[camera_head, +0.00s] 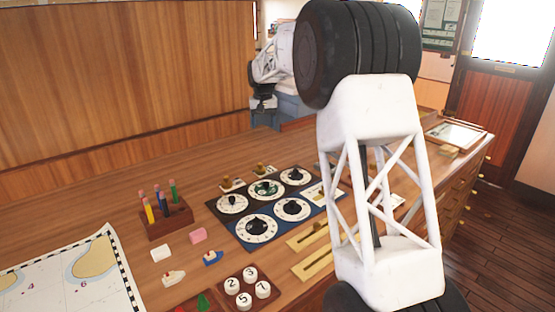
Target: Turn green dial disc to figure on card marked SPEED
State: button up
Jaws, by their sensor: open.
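A dark board (240,243) on the wooden desk bears several round dials with white scales and black knobs. The dial in the middle of its back row (265,188) shows green around its knob and looks like the green dial disc; its setting is too small to read. A white card (313,190) lies at the board's right side, partly behind my arm. Small cards with brass-coloured knobs (232,183) stand behind the board. I cannot read SPEED on any card. My gripper (263,110) is small and dark at the back, beyond the desk's far side, open and well away from the dials.
My arm hides part of the desk's right side.

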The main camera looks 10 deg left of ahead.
jog(key=shift+d+r, duration=0.1)
dwell(0.7)
jog(key=s+d+r+m, duration=0.1)
jog(key=s+d+r, duration=0.2)
jog(key=s+d, duration=0.6)
jog(key=s+d+r+t, duration=0.1)
jog(key=s+d+r, duration=0.4)
jog(key=s, duration=0.5)
jog(key=s+d+r+m, duration=0.1)
jog(key=s+d+r, duration=0.1)
jog(key=s+d, duration=0.75)
jog(key=s+d+f, duration=0.4)
jog(key=s, duration=0.8)
jog(key=s+d+f+t, duration=0.1)
jog(key=s+d+f, duration=0.2)
jog(key=s, duration=0.9)
jog(key=s+d+f+m, duration=0.1)
jog(key=s+d+f, duration=0.3)
jog(key=s, duration=0.9)
jog(key=shift+d+f+t, duration=0.3)
jog(key=shift+d+f, duration=0.05)
